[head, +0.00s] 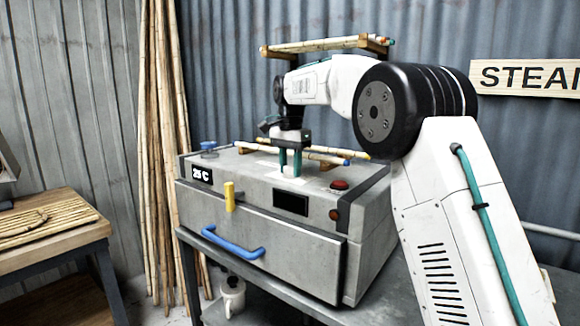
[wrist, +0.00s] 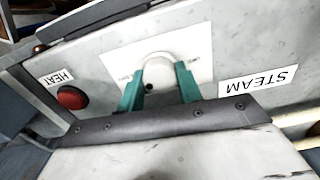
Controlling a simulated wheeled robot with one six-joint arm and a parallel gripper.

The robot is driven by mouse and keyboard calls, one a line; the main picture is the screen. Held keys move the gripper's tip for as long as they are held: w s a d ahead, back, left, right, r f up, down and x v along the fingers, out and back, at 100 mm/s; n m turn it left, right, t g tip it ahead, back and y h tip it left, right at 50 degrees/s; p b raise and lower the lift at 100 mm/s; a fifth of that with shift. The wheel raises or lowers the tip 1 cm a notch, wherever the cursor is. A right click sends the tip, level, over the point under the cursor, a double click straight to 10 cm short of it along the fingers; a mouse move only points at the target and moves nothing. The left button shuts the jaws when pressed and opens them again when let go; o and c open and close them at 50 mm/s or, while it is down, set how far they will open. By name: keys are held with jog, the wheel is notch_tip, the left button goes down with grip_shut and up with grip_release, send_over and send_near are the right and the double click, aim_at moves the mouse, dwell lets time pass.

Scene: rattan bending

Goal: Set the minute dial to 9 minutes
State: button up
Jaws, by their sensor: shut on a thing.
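The minute dial (wrist: 160,68) is a round whitish knob on a white label plate on top of the steam box. A small dark dot shows on its near side in the wrist view. My gripper (wrist: 160,84) has teal fingers on either side of the dial and is shut on it. In the head view my gripper (head: 290,165) points straight down at the box top, and the dial is hidden behind its fingers. The marks on the plate are too small to read.
A red button (wrist: 71,97) sits by a "HEAT" label. Rattan poles (head: 325,150) lie behind the gripper.

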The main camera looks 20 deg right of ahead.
aim_at(290, 167)
jog(key=shift+r+m, duration=0.1)
jog(key=shift+m, duration=1.1)
jog(key=o, duration=1)
notch_tip(290, 167, up, 7)
jog(key=shift+r, duration=0.35)
